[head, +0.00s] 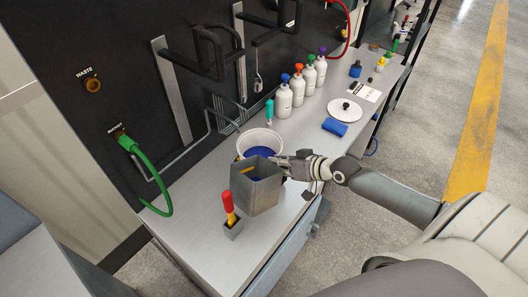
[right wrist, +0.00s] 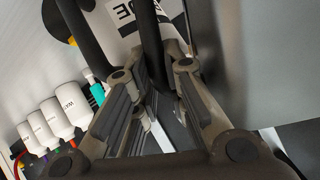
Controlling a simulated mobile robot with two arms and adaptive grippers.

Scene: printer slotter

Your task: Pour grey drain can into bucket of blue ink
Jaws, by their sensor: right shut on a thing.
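The grey drain can (head: 254,196) is a square, open-topped box, roughly upright, in front of the bucket in the head view. Some blue and a small yellow patch show inside it. My right gripper (head: 286,166) is shut on the can at its right, far side. The can's grey wall (right wrist: 240,60) fills the right of the right wrist view. The white bucket (head: 260,137) stands on the bench just behind the can, with blue ink (head: 259,152) in it; the can hides its lower front. I cannot tell whether they touch. My left gripper is not in view.
A red and yellow tool (head: 229,208) stands in a small grey holder at the front. White bottles (head: 298,88) with coloured caps line the bench's back, near a teal-topped tube (head: 269,111). A blue block (head: 335,128) and white disc (head: 345,109) lie to the right. A green hose (head: 150,172) hangs left.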

